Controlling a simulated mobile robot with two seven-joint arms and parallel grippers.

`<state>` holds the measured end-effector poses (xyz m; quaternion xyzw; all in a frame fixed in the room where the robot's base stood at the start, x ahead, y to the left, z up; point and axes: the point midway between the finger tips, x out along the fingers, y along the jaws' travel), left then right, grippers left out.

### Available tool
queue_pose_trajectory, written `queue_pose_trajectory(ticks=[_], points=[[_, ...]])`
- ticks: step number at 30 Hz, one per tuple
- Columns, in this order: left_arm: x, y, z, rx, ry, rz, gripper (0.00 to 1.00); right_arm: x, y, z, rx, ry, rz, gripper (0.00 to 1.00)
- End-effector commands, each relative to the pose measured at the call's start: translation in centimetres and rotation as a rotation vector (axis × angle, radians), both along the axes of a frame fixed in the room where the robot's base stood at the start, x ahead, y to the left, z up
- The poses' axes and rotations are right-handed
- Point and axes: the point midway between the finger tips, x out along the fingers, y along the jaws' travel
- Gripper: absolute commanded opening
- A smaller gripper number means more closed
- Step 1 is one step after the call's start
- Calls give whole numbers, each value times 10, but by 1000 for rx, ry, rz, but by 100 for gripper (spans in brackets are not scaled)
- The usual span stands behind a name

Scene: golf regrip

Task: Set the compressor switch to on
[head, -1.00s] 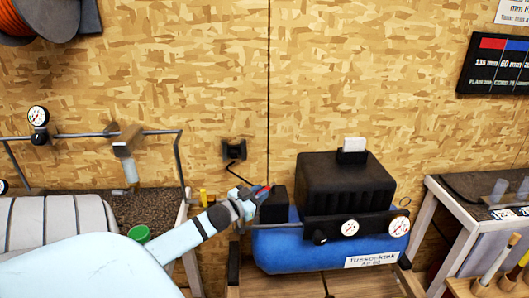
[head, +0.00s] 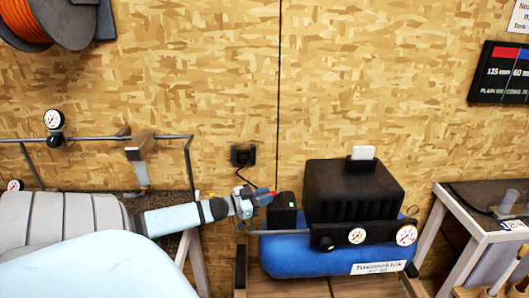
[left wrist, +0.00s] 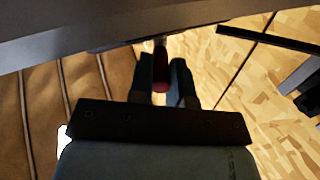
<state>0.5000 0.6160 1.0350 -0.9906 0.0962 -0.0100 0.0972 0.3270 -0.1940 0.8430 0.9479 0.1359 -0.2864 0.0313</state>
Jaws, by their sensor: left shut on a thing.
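The compressor has a blue tank (head: 330,262) and a black ribbed housing (head: 352,190). A small black switch box (head: 283,214) stands at its left end, with a small green spot near its top. My left gripper (head: 262,197) is at the upper left of this box, shut on a small red piece that looks like the switch lever. The red piece (left wrist: 160,78) also shows between the dark fingers in the left wrist view. The fingers partly hide it, so its exact position is unclear. My right gripper is out of view.
Gauges (head: 357,236) and a black panel front the tank. A wall outlet (head: 243,155) with a cord is behind the gripper. A pipe rail with a gauge (head: 54,119) is at left; a bench (head: 480,195) stands at right.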

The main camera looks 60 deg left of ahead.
Motion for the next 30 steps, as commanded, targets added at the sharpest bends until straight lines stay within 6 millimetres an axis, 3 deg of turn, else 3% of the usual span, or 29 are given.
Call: queue_pose_trajectory(ticks=[3,4,6,7,15,20,30], points=[[1,0,2,1,-3,0,0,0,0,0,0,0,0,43],[1,0,2,1,-3,0,25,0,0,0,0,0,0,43],[1,0,2,1,-3,0,41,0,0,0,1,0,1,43],[1,0,2,1,-2,1,43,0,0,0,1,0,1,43],[0,0,0,1,0,1,43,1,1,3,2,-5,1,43],[-11,2,-1,0,3,2,43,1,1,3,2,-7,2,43],[-71,14,-2,1,4,2,43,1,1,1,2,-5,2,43]])
